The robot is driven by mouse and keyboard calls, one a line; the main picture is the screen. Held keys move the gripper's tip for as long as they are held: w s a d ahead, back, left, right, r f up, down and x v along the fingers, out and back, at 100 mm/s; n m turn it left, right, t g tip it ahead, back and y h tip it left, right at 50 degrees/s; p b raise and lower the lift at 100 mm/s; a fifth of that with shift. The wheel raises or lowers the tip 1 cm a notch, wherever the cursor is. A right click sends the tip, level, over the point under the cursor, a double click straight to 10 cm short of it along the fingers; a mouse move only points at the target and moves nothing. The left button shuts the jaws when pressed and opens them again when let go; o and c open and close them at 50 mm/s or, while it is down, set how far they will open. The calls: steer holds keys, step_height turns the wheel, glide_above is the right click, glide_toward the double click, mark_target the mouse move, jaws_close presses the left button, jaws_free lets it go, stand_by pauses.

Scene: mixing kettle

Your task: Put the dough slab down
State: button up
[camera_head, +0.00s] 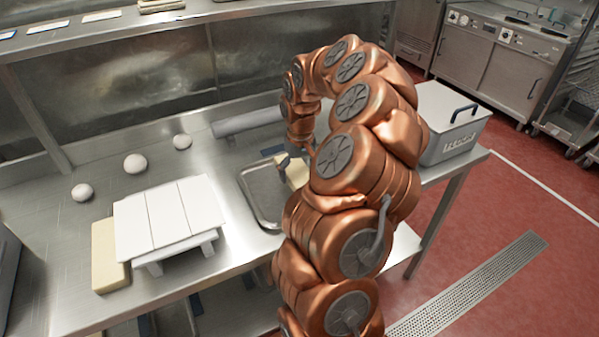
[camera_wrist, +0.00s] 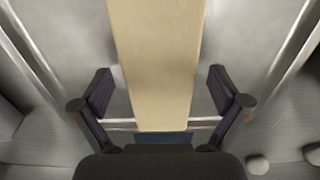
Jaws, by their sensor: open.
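A cream dough slab (camera_head: 297,173) is at the shallow metal tray (camera_head: 252,190) on the steel bench, partly hidden behind my arm. In the wrist view the slab (camera_wrist: 157,60) runs lengthwise between my fingers. My gripper (camera_wrist: 160,92) is open, with one finger on each side of the slab and a visible gap on both sides. The slab looks to lie within the tray, but its underside and any contact there are hidden. A second cream slab (camera_head: 108,256) lies at the left, beside the white slatted stand (camera_head: 170,217).
Several pale dough balls (camera_head: 135,164) sit on the bench behind the stand. A grey roller-like cylinder (camera_head: 246,122) lies at the back. A lidded metal box (camera_head: 452,125) stands at the right end.

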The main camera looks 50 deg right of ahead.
mark_target(300, 174)
steer(key=shift+r, duration=0.15)
step_height(300, 174, up, 12)
steer(key=b, duration=0.2)
stand_by(0.5)
steer(key=s+a+r+n, duration=0.1)
steer(key=s+a+n, duration=0.1)
steer(key=a, duration=0.8)
steer(key=s+a+r+n, duration=0.2)
steer(key=a, duration=0.9)
steer(key=s+a+f, duration=0.2)
steer(key=s+a, duration=0.2)
steer(key=s, duration=0.2)
steer(key=s+a+f+g, duration=0.1)
steer(key=s+a+f, duration=0.2)
steer(key=s, duration=0.4)
steer(key=s+a+f, duration=0.3)
steer(key=s+a, duration=0.1)
steer(key=s, duration=0.2)
steer(key=shift+s+a+g, duration=0.35)
steer(key=shift+s+g, duration=0.05)
